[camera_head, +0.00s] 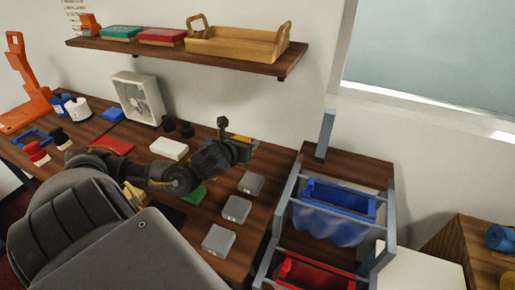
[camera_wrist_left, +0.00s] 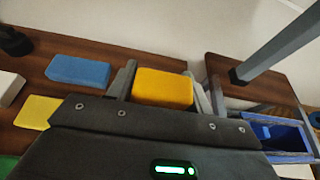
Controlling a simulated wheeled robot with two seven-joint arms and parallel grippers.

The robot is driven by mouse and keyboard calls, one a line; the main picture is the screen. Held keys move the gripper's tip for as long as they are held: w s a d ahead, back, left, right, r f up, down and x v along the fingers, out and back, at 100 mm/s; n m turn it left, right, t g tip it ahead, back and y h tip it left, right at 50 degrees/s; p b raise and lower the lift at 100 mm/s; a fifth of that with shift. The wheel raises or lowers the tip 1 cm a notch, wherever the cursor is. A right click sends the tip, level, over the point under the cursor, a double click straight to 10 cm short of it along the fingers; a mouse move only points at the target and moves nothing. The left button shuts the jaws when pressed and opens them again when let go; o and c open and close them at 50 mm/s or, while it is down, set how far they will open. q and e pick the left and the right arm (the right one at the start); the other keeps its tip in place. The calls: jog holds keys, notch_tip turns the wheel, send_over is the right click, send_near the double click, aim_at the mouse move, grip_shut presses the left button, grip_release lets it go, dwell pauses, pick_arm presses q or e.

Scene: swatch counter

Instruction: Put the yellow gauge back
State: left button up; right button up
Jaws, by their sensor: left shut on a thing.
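My left gripper (camera_head: 240,140) is shut on a golden-yellow block with rounded edges, which I take for the yellow gauge (camera_wrist_left: 162,88). In the left wrist view the block sits between the two fingers (camera_wrist_left: 162,84), above the dark gripper body, which hides its lower part. In the head view the gripper hangs over the back of the wooden counter, and the gauge is mostly hidden there. A paler yellow flat piece (camera_wrist_left: 38,112) and a blue block (camera_wrist_left: 79,71) lie on the counter to the left in the wrist view. My right gripper does not show.
Three grey blocks (camera_head: 235,208) stand in a row on the counter. A rack to the right holds a blue bin (camera_head: 335,208) and a red bin (camera_head: 310,275); its grey post (camera_head: 325,135) rises near the gripper. A wall shelf (camera_head: 185,55) hangs above.

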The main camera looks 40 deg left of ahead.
pick_arm(q)
jog(key=w+d+r+p, duration=0.1)
jog(key=w+d+p, duration=0.1)
jog(key=d+p, duration=0.5)
pick_arm(e)
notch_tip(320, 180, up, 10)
jog(key=p, duration=0.1)
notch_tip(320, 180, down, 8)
jog(key=b, duration=0.8)
pick_arm(q)
jog(key=shift+w+a+f+p, duration=0.65)
jog(key=shift+w+a+f, duration=0.8)
jog(key=shift+w+f, duration=0.35)
jog(key=shift+w+a+f+p, duration=0.6)
jog(key=shift+w+a+f, duration=0.85)
jog(key=shift+w+f, duration=0.3)
jog(key=shift+w+a+f+p, duration=0.65)
jog(key=shift+w+a+f, duration=0.8)
jog(key=shift+w+f, duration=0.35)
jog(key=shift+f, duration=1.45)
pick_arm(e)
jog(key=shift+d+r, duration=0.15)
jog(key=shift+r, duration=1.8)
pick_arm(q)
jog(key=shift+f, duration=0.1)
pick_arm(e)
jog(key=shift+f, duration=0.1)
pick_arm(q)
jog(key=o, duration=1.1)
jog(key=shift+o, duration=0.2)
